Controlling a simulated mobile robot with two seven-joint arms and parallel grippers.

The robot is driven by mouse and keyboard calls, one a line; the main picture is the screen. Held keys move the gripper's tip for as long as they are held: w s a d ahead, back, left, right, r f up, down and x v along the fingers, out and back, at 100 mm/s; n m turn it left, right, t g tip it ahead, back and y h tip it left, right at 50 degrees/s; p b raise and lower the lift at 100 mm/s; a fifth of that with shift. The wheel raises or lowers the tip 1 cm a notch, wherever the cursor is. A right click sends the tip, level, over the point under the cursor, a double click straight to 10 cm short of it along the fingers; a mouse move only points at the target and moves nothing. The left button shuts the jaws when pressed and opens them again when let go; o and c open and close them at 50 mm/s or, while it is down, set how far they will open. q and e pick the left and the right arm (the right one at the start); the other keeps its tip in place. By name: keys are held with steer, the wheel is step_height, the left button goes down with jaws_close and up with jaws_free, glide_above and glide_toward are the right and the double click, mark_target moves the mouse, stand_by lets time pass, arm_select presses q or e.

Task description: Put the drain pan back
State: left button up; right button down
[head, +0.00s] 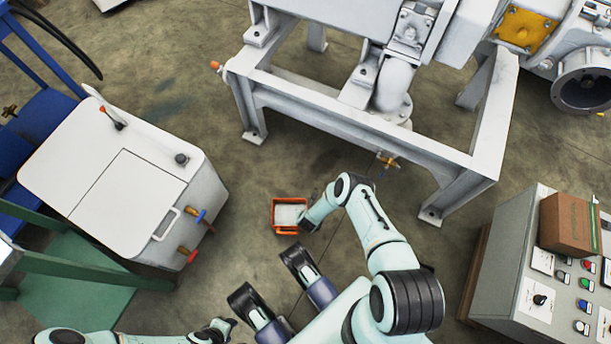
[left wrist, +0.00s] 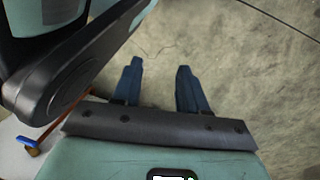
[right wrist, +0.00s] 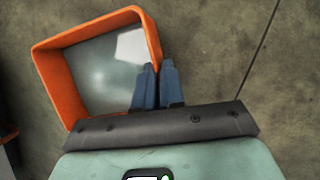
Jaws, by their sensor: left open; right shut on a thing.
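The drain pan (head: 276,216) is a small orange rectangular tray with a pale grey inside. In the head view it is near the middle, in front of the white steel frame. My right gripper (head: 305,220) is at its right side. In the right wrist view the pan (right wrist: 42,75) fills the upper left, and my right gripper (right wrist: 158,72) is shut on its near right wall. The pan's height above the floor is hard to tell. My left gripper (left wrist: 160,72) is open and empty over bare floor in the left wrist view. In the head view its fingers are hard to make out.
A white steel frame (head: 340,112) carries the pump, with a brass valve (head: 388,160) on its lower beam. A white cabinet (head: 125,190) with valves stands at left beside a green frame (head: 90,272). A control box (head: 535,270) with a cardboard box (head: 570,222) stands at right. Floor between is clear.

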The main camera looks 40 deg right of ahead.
step_height(320, 180, down, 4)
steer(key=shift+r+b, duration=0.1)
steer(key=shift+b, duration=0.95)
steer(key=shift+f, duration=0.35)
steer(key=c, duration=1.2)
jaws_free()
steer(key=shift+c, duration=0.2)
arm_select(q)
steer(key=shift+g, duration=0.8)
steer(key=s, duration=0.1)
steer(key=s+f, duration=0.1)
steer(key=s, duration=0.1)
steer(key=s+f, duration=0.1)
steer(key=shift+s+a+f, duration=0.2)
steer(key=shift+s+a, duration=0.1)
steer(key=shift+s, duration=0.1)
arm_select(e)
steer(key=shift+r, duration=0.1)
